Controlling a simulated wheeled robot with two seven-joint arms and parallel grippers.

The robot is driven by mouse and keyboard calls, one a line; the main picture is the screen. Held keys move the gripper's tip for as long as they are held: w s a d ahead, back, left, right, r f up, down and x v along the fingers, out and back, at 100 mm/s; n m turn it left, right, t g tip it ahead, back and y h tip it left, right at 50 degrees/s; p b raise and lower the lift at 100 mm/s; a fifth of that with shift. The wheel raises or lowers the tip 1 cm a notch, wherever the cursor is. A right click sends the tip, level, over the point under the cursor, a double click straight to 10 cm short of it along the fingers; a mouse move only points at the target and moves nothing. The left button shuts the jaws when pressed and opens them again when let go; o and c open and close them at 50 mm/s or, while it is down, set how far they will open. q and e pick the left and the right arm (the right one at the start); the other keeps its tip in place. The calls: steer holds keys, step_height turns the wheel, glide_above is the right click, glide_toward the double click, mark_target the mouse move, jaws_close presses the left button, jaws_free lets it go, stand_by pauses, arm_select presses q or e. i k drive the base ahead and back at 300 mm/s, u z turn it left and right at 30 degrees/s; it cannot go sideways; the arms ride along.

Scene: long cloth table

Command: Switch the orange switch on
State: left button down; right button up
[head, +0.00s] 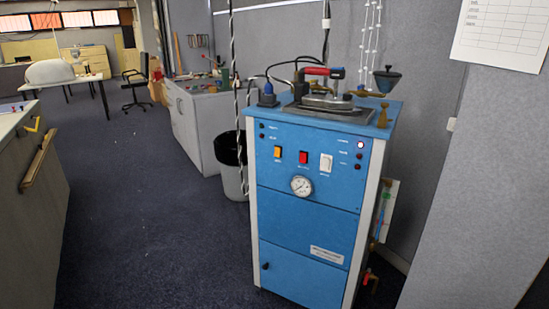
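The orange switch (278,152) is on the upper front panel of a blue machine (310,205), at the left of a row of switches. It is small, and I cannot tell which way it is set. A red switch (303,157) and a white switch (326,163) sit to its right. Neither of my grippers shows in the head view.
A round gauge (301,185) sits below the switches, and an iron (325,98) rests on top. A black bin (232,160) and grey cabinet (208,128) stand behind left. A counter (35,190) is at far left. The carpet (150,230) between is clear.

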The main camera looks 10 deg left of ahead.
mark_target(277, 150)
steer(key=k, duration=0.65)
steer(key=u, duration=0.45)
steer(key=i, duration=1.6)
steer(key=z, duration=0.8)
